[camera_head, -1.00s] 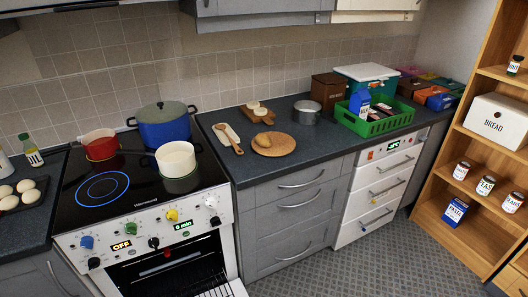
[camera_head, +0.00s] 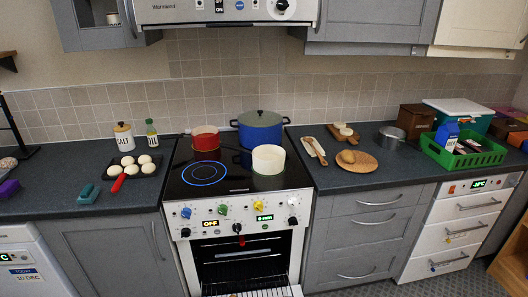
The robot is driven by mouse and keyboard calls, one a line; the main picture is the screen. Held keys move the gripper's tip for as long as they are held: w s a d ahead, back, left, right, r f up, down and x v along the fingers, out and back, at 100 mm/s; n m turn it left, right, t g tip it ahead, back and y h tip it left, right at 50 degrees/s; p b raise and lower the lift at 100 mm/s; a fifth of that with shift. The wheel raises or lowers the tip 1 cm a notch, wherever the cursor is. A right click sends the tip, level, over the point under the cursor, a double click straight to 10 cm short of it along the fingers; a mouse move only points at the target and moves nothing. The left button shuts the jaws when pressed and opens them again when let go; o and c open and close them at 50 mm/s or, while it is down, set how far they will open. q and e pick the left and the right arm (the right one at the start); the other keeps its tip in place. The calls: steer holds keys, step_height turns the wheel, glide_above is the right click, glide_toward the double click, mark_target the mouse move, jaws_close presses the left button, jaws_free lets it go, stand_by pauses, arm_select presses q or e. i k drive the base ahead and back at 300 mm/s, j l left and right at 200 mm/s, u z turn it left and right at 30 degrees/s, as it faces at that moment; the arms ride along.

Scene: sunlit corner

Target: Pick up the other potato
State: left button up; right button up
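A brown potato (camera_head: 347,156) lies on a round wooden board (camera_head: 366,164) on the counter to the right of the stove. It is the only potato I can make out for sure. Neither of my grippers is in the head view, so I cannot tell what they hold.
The stove (camera_head: 225,190) carries a red pot (camera_head: 205,141), a blue lidded pot (camera_head: 260,131) and a white pot (camera_head: 268,161). Its oven door is open. A dark tray (camera_head: 110,172) with several pale round pieces is left. A green crate (camera_head: 464,157) stands right. Counter before the board is clear.

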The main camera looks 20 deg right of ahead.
mark_target(348, 156)
steer(key=l+u, duration=0.2)
steer(key=u, duration=0.3)
steer(key=l+u, duration=0.25)
steer(key=u, duration=0.2)
steer(key=l+u, duration=0.2)
steer(key=u, duration=0.3)
steer(key=k+l+u, duration=0.15)
steer(key=u, duration=0.35)
